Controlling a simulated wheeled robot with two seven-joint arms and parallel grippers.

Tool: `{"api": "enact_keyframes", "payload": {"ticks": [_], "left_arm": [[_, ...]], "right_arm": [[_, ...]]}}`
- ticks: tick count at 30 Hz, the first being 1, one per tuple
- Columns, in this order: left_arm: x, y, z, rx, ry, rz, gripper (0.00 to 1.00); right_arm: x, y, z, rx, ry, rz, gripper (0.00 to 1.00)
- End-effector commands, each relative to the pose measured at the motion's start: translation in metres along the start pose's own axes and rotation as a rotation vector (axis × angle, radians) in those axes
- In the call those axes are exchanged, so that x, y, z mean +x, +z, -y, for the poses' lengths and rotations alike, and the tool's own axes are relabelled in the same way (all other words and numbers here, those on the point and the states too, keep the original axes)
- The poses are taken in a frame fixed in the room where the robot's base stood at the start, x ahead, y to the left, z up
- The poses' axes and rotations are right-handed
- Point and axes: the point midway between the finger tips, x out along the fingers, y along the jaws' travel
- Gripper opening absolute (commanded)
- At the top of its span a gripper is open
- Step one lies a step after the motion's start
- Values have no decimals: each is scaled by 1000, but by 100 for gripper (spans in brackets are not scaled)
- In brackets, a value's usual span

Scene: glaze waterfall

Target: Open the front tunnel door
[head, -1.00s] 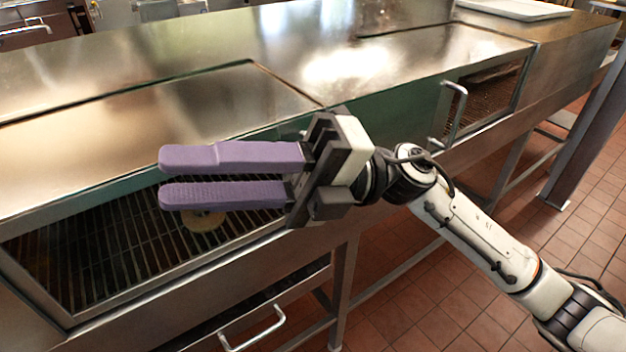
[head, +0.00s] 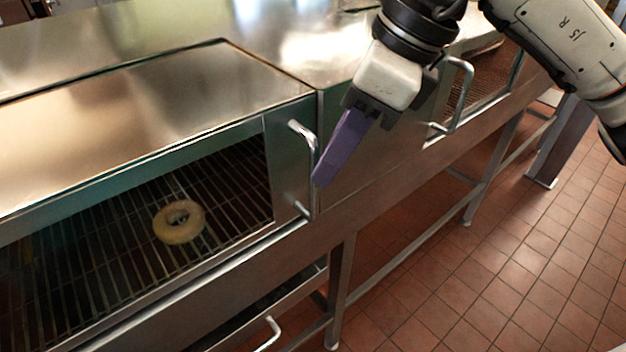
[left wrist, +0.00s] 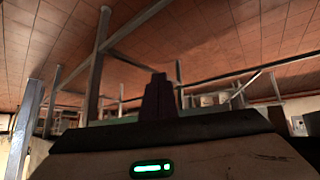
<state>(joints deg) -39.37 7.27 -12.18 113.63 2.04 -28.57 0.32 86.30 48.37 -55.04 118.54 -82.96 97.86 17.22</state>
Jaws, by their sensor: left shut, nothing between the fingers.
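The near tunnel door (head: 286,160) is on the front of the steel tunnel, with a vertical bar handle (head: 312,170) at its right side. A dark window or opening left of it shows the wire rack inside; I cannot tell if it is glazed. My right gripper (head: 326,178) points down and left, its purple fingers edge-on just right of the handle. I cannot tell whether they touch it or how far apart they are. My left gripper (left wrist: 158,98) shows only in the left wrist view, its dark fingers together and empty.
A pale ring-shaped doughnut (head: 179,221) lies on the wire rack. A second handle (head: 458,95) stands farther right along the tunnel front. A lower handle (head: 268,335) is below. Steel legs (head: 340,290) stand on the tiled floor, which is open at right.

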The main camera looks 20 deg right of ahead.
Motion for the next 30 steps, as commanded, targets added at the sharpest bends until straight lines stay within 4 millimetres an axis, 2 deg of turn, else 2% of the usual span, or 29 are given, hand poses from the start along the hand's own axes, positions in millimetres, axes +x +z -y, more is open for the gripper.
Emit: {"api": "enact_keyframes", "payload": {"ticks": [3,9,14,22,23,27,30], "left_arm": [[0,0,0,0,0,0,0],[1,0,0,0,0,-1,0],[1,0,0,0,0,-2,0],[1,-1,0,0,0,-3,0],[1,-1,0,0,0,-3,0],[1,-1,0,0,0,-4,0],[1,-1,0,0,0,-4,0]], "right_arm": [[25,-1,-1,-1,5,-4,29],[54,0,-2,-1,6,-2,29],[64,0,-2,-2,4,0,29],[65,0,-1,-2,4,1,29],[65,0,-1,-2,4,1,26],[65,0,-1,-2,4,1,2],[65,0,-1,-1,4,1,0]]}}
